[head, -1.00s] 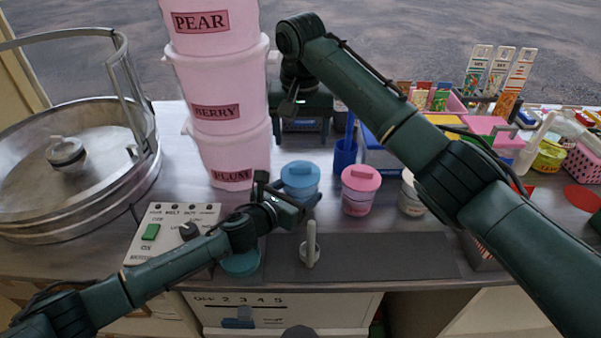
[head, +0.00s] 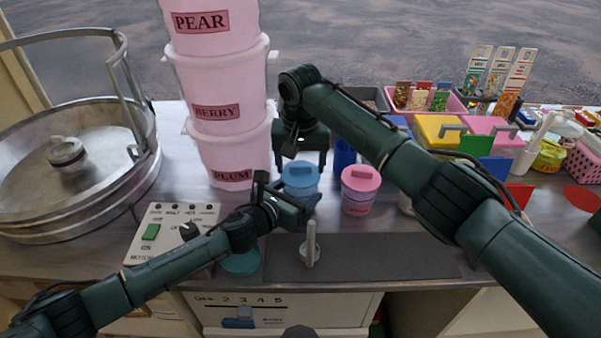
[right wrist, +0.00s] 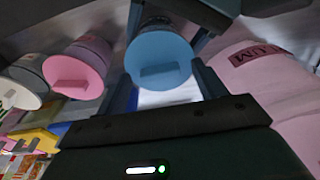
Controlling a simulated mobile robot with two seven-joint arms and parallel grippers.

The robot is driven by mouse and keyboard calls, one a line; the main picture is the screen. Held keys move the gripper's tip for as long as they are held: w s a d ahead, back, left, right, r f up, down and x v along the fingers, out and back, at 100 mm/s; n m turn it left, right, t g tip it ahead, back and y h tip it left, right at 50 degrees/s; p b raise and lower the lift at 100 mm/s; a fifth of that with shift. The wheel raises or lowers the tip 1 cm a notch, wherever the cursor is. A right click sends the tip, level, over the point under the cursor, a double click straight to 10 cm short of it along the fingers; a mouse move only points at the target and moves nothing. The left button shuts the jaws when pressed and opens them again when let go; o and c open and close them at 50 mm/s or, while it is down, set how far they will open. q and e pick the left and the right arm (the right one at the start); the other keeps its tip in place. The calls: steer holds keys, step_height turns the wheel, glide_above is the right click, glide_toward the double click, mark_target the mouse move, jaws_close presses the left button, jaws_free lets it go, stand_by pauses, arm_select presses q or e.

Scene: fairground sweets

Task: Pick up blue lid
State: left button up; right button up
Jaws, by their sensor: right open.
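The blue lid (head: 298,181), with a raised block handle, sits on a small tub at the middle of the counter. It also shows in the right wrist view (right wrist: 158,58). My right gripper (head: 301,166) is open, pointing down over the lid, its fingers apart on either side in the right wrist view. The head view does not clearly show whether they touch it. My left gripper (head: 288,203) is low at the tub, with a finger to its left and one at its front right. Whether it grips the tub is unclear.
A tub with a pink lid (head: 361,178) stands close to the right. Stacked pink buckets (head: 222,150) rise behind left. A switch panel (head: 172,232), a teal disc (head: 241,262) and an upright pale handle (head: 310,243) are nearby. Colourful boxes (head: 440,130) stand at the back right.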

mark_target(300, 167)
arm_select(q)
steer(key=shift+r, duration=0.15)
arm_select(e)
steer(key=c, duration=1.1)
steer(key=shift+o, duration=0.2)
steer(key=shift+r, duration=0.1)
step_height(300, 167, up, 15)
arm_select(q)
steer(key=shift+f, duration=0.2)
arm_select(e)
steer(key=shift+f, duration=0.2)
arm_select(q)
steer(key=shift+f+b, duration=0.35)
arm_select(e)
steer(key=shift+f, duration=0.25)
arm_select(q)
steer(key=shift+d, duration=0.1)
